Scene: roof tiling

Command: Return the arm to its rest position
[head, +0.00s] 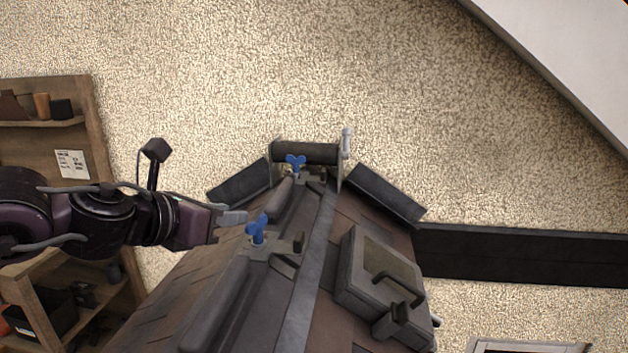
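My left arm reaches in from the left, and its gripper (232,217) is over the left side of the tiled roof. Its pale fingertips point right, just left of and above a blue three-lobed knob (258,230) on a clamp; whether they touch it is unclear. The fingers overlap in this view, so I cannot tell whether they are open or shut, and I see nothing held between them. A second blue knob (295,162) sits on another clamp farther up the ridge. My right gripper is not in view.
A grey hatch-like box (363,262) with a dark handle (398,288) stands on the roof's right slope. A dark beam (520,256) runs off right. A wooden shelf (88,100) stands at left. A dark roll (306,153) lies at the ridge's far end.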

